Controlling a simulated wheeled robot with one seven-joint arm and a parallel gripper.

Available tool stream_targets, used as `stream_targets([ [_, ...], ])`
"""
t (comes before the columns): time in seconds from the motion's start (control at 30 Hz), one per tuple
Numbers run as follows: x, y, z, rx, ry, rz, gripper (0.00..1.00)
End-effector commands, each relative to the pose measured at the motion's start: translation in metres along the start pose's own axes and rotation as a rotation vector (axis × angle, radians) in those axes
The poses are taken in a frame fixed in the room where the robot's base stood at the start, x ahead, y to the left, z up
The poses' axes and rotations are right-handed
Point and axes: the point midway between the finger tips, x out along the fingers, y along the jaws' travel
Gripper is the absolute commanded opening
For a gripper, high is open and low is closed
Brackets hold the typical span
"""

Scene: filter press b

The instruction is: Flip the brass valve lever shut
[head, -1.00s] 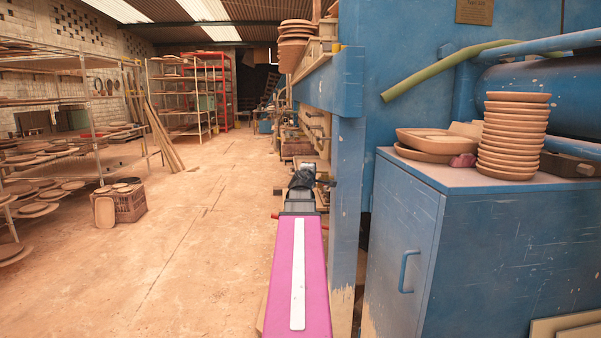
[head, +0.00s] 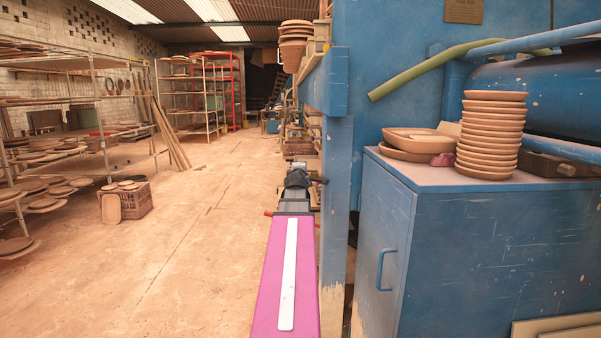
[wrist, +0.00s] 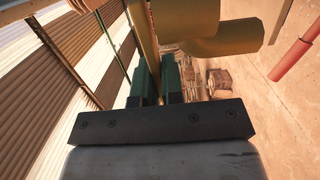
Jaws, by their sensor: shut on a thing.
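In the wrist view, my gripper (wrist: 156,72) has its two dark green fingers close on either side of a thin brass lever (wrist: 142,38). The gripper is shut on this lever, which runs up out of the top of the picture. A thick brass-coloured cylindrical part (wrist: 222,40) lies just right of the lever and partly covers what is behind. In the head view, my gripper (head: 298,180) is a small dark shape beyond my pink arm link. The lever and the valve cannot be made out there.
A blue post (head: 335,190) stands close right of my arm. A blue cabinet (head: 385,220) with stacked plates (head: 490,135) is farther right. Shelving (head: 95,110) and a crate (head: 135,198) stand left. Open floor (head: 190,260) lies between. A red rod (wrist: 295,50) shows in the wrist view.

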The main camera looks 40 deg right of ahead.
Motion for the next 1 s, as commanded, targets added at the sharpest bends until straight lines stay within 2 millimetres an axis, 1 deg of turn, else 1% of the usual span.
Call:
stream_targets([
  [0.43, 0.000, -0.001, 0.000, 0.000, 0.001, -0.002, 0.00],
  [0.5, 0.000, -0.001, 0.000, 0.000, 0.001, -0.002, 0.28],
  [0.53, 0.000, -0.001, 0.000, 0.000, 0.001, -0.002, 0.34],
  [0.83, -0.001, 0.000, 0.000, 0.000, 0.001, -0.001, 0.34],
  [1.0, -0.010, 0.000, 0.000, 0.000, 0.001, -0.001, 0.34],
])
